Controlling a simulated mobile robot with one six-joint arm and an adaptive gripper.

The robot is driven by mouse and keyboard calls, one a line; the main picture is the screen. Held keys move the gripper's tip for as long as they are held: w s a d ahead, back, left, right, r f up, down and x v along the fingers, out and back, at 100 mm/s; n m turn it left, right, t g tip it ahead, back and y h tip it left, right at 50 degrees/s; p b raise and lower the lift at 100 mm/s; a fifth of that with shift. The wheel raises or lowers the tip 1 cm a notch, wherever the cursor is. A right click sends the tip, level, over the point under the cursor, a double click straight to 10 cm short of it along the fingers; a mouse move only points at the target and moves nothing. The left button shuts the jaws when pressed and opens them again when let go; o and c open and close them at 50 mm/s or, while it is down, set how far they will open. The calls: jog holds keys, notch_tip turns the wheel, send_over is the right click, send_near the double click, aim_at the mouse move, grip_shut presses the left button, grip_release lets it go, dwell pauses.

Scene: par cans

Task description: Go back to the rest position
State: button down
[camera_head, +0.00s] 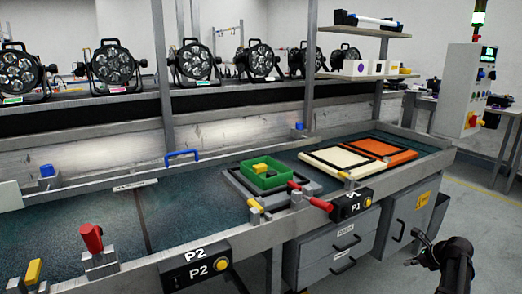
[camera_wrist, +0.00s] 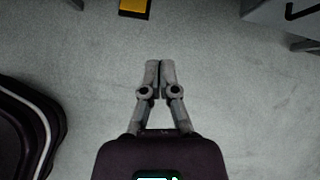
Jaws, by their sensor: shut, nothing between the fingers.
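My gripper (camera_wrist: 159,66) is shut and empty in the wrist view, its two grey fingers touching above the bare grey floor (camera_wrist: 230,80). In the head view my gripper (camera_head: 418,248) shows at the lower right, in front of the grey drawers and apart from the workbench. Its fingers are small and dark there.
The workbench (camera_head: 190,211) holds a green tray (camera_head: 246,177) with a yellow piece, a cream tray (camera_head: 325,166) and an orange tray (camera_head: 402,157). Grey drawers (camera_head: 331,246) stand below. Several par cans (camera_head: 115,63) line the back. A control cabinet (camera_head: 466,90) stands right. Floor at right is clear.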

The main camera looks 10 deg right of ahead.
jog(key=w+a+f+n+g+p, duration=0.1)
jog(key=w+a+n+g, duration=0.1)
jog(key=a+n, duration=0.8)
jog(key=w+a+f+n+g+p, duration=0.1)
jog(key=a+n+g, duration=0.25)
jog(key=a, duration=1.25)
jog(key=s+a+n+g+h, duration=0.1)
jog(key=s+a+n, duration=0.2)
jog(key=a+n, duration=0.3)
jog(key=s+a+n+h+p, duration=0.1)
jog(key=s+a+n, duration=0.1)
jog(key=a+n, duration=0.5)
jog(key=s+a+n+g+h, duration=0.1)
jog(key=s+a+n, duration=0.2)
jog(key=a, duration=0.6)
notch_tip(320, 180, up, 39)
jog(key=p, duration=3.8)
jog(key=shift+w+f, duration=0.15)
jog(key=shift+w, duration=0.15)
jog(key=shift+s+d+f, duration=0.1)
